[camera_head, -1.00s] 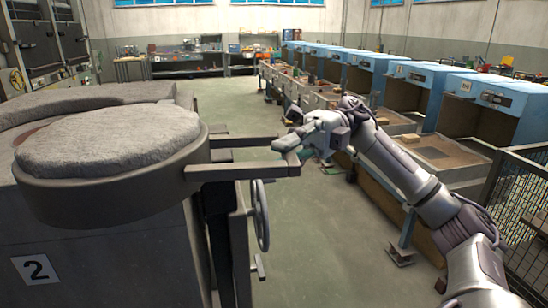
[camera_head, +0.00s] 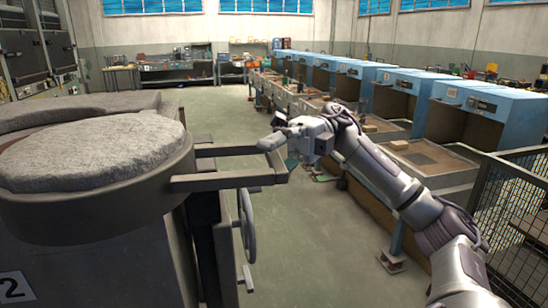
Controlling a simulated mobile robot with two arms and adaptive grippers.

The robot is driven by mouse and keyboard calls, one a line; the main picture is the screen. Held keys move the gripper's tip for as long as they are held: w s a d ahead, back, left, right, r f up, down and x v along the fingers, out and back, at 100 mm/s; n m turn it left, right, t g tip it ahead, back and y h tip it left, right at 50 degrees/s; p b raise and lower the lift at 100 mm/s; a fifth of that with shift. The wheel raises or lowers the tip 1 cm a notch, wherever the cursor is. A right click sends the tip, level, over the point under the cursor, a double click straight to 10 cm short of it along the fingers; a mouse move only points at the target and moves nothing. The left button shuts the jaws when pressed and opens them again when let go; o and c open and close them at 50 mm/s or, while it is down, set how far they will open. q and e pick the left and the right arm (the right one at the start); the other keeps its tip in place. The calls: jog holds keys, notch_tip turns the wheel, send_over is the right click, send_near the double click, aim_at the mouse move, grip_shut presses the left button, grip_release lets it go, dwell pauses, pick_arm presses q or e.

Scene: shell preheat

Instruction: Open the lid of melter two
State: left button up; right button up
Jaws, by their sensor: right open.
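Melter two (camera_head: 100,268) stands at the left, its number plate (camera_head: 14,287) partly cut off by the picture edge. Its round lid (camera_head: 100,213), a dark metal ring with a grey stone-like fill, sits at the top of the melter. A dark forked handle (camera_head: 225,180) sticks out from the lid to the right. My right gripper (camera_head: 272,143) is open at the far end of the handle, near its end bar. I cannot tell whether it touches the bar. My left gripper is not in view.
A handwheel (camera_head: 247,225) sits on the melter's right side below the handle. A row of blue booths (camera_head: 455,125) with benches runs along the right. A mesh fence (camera_head: 520,200) is at the right front. Free floor (camera_head: 310,260) lies between melter and benches.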

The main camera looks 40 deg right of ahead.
jog(key=shift+d, duration=0.3)
jog(key=v, duration=1.1)
jog(key=shift+d, duration=0.25)
